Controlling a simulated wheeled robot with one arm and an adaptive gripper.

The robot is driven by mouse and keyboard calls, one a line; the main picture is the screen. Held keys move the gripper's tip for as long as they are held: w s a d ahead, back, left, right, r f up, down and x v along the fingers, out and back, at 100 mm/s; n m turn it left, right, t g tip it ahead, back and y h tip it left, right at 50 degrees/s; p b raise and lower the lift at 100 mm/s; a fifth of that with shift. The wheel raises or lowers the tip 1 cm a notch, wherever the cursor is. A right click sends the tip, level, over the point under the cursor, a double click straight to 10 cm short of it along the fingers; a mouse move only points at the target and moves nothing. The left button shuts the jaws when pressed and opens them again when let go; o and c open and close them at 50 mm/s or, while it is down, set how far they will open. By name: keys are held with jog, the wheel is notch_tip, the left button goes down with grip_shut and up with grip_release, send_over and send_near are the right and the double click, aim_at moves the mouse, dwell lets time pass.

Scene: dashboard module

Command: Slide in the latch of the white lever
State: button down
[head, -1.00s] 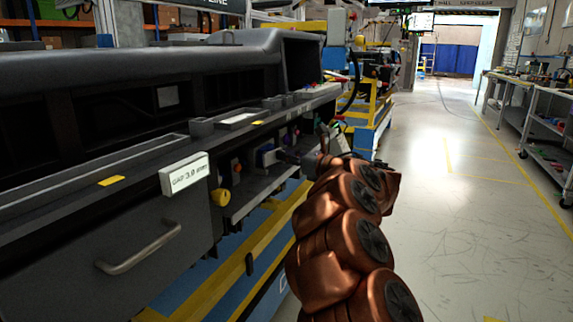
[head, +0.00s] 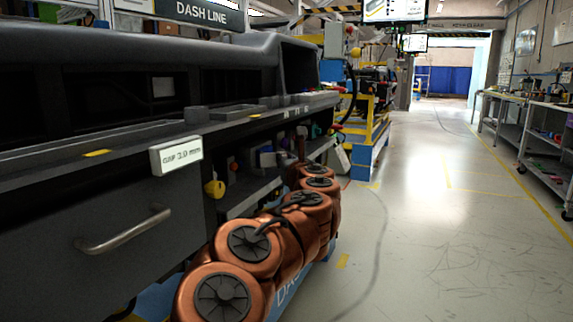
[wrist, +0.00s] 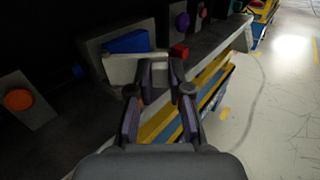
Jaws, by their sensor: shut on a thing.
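In the wrist view, a white lever (wrist: 122,69) lies across the front of a blue connector block (wrist: 126,42) on a grey mount. A small red latch (wrist: 179,50) sits just right of the lever, above my right fingertip. My gripper (wrist: 160,74) has its two purple-grey fingers at the lever's right end and is shut on it. The fingertips partly hide that end, so the exact contact is unclear. In the head view, my arm reaches toward the dashboard's lower shelf, and the gripper is hidden or too small to make out.
An orange round knob (wrist: 18,100) on a grey mount is at the left, and a purple knob (wrist: 182,20) is farther along the shelf.

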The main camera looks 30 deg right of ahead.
jog(key=a+m+g+h, duration=0.1)
jog(key=h, duration=0.1)
jog(key=m+g+h+p, duration=0.1)
jog(key=m+h, duration=0.1)
jog(key=s+a+m+g+h, duration=0.1)
jog(key=h, duration=0.1)
jog(key=shift+s+a+m+g, duration=0.1)
jog(key=shift+a+m+g, duration=0.2)
jog(key=shift+m+g, duration=0.1)
jog(key=shift+s+m+g+h+p, duration=0.1)
jog(key=shift+m+g+h+p, duration=0.25)
jog(key=shift+h, duration=0.25)
jog(key=c, duration=1.1)
grip_release()
jog(key=shift+a, duration=0.15)
